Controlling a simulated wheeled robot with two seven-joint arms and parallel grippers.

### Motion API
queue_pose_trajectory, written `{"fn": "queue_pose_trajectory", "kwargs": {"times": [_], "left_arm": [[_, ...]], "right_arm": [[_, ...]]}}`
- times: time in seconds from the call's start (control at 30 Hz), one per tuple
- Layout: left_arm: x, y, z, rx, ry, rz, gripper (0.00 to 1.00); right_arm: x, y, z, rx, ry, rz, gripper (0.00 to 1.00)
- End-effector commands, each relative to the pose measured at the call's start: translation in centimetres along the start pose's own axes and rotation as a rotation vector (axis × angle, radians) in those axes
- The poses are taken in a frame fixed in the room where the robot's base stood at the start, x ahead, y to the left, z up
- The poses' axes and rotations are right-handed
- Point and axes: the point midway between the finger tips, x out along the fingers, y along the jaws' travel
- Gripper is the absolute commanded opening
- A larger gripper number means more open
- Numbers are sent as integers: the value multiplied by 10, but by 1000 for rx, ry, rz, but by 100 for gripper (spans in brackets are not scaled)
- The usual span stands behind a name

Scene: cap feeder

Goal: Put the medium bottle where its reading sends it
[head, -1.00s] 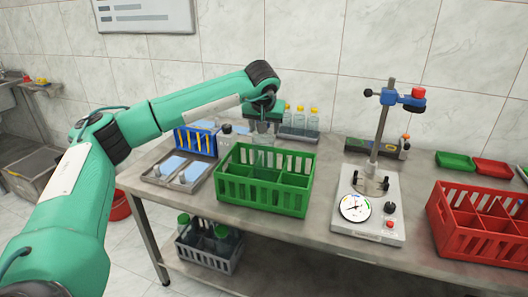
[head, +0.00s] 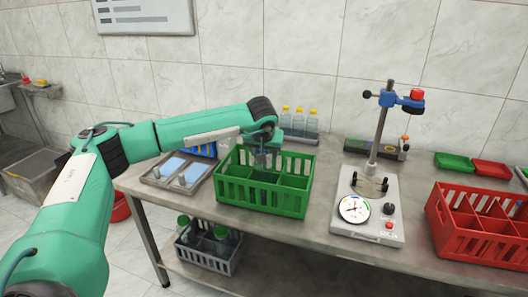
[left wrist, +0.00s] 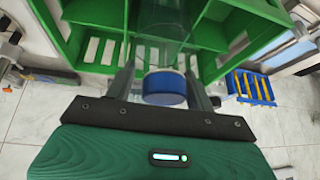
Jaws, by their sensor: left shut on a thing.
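My left gripper (head: 263,160) points down over the green crate (head: 262,199) in the head view. It is shut on a clear bottle with a blue cap (left wrist: 165,87), seen close in the left wrist view. The clear bottle body (left wrist: 170,30) reaches down among the green dividers; whether it touches the crate floor I cannot tell. In the head view the bottle is mostly hidden by the gripper and crate. The tester (head: 368,219) with its round dial (head: 354,208) stands right of the crate, with no bottle in it. My right gripper is out of view.
A red divided crate (head: 480,231) stands at the right. Small green (head: 454,160) and red trays (head: 492,168) lie behind it. Yellow-capped bottles (head: 299,119) stand behind the green crate. A grey crate of green-capped bottles (head: 208,250) is on the lower shelf.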

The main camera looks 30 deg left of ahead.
Motion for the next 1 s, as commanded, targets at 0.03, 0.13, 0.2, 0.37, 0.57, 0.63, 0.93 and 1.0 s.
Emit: {"fn": "queue_pose_trajectory", "kwargs": {"times": [0.03, 0.13, 0.2, 0.37, 0.57, 0.63, 0.93, 1.0], "left_arm": [[1, 0, 0, -1, 2, 1, 0], [2, 0, 1, 0, 0, 0, 70], [1, 0, 1, 0, 0, 0, 77], [1, 0, 1, 0, 0, 0, 77], [-4, 0, -1, 0, 1, 1, 77], [-14, 0, -1, 0, 1, 1, 77], [-78, 0, -1, 0, 3, 2, 77], [-92, 0, -1, 1, 3, 2, 77]], "right_arm": [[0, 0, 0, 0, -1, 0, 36], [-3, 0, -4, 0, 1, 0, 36], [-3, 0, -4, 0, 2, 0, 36], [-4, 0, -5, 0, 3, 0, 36], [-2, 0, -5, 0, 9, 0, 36], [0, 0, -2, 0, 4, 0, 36], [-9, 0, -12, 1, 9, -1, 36], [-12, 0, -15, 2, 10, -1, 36]]}}
